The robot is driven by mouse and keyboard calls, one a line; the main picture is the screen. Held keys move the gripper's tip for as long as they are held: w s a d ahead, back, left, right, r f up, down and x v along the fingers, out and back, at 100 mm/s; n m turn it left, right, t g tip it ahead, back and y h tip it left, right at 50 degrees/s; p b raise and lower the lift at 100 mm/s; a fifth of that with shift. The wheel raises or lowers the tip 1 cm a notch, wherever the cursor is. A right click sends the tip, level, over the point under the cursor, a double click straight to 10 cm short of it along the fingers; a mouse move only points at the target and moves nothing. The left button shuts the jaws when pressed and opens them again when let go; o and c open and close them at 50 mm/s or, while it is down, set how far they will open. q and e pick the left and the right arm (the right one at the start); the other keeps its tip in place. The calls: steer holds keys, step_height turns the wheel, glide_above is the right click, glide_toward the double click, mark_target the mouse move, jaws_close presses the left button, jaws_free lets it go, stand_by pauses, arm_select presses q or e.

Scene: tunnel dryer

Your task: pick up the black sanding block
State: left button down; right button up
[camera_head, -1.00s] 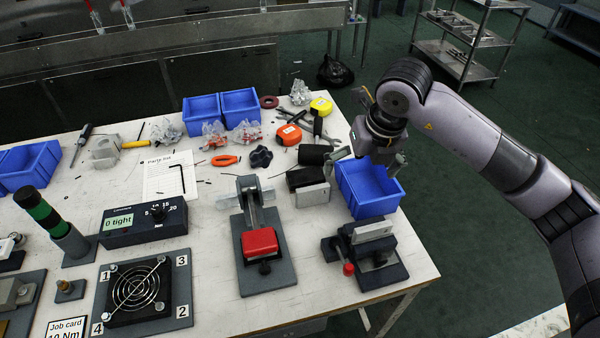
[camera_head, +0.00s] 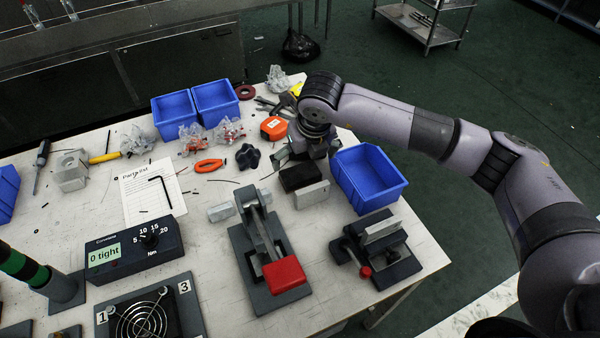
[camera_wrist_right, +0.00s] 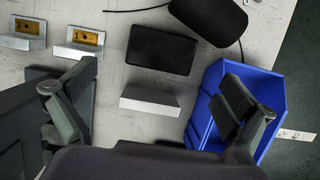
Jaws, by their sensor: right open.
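A black rectangular block (camera_head: 300,176), which looks like the sanding block, lies on the white bench behind a light grey metal block (camera_head: 312,195). In the right wrist view the black block (camera_wrist_right: 162,50) lies flat just beyond the grey block (camera_wrist_right: 150,100), within the sideways span of the fingers. My right gripper (camera_head: 308,154) is over the bench just behind the black block, partly hidden by its own wrist. In the wrist view its fingers (camera_wrist_right: 152,92) are wide apart with nothing between them held. My left gripper is not in view.
A rounded black object (camera_wrist_right: 208,18) lies beyond the block. A blue bin (camera_head: 368,180) stands close on the right. A red-handled clamp (camera_head: 268,250) and a small vise (camera_head: 378,245) stand in front. An orange tape measure (camera_head: 274,128) is behind.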

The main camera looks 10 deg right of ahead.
mark_target(300, 172)
steer(key=shift+x, duration=0.8)
steer(key=shift+w+f, duration=0.1)
steer(key=shift+f, duration=0.45)
steer(key=shift+w+f, duration=0.1)
steer(key=shift+f, duration=0.15)
steer(key=p+x, duration=0.1)
steer(key=x, duration=0.2)
steer(key=shift+d+f, duration=0.1)
steer(key=shift+f, duration=0.25)
steer(key=shift+w+f, duration=0.2)
steer(key=shift+f, duration=0.25)
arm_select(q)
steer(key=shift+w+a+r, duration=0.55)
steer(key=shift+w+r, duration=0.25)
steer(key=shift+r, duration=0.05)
arm_select(e)
steer(key=shift+c, duration=0.6)
steer(key=c, duration=1)
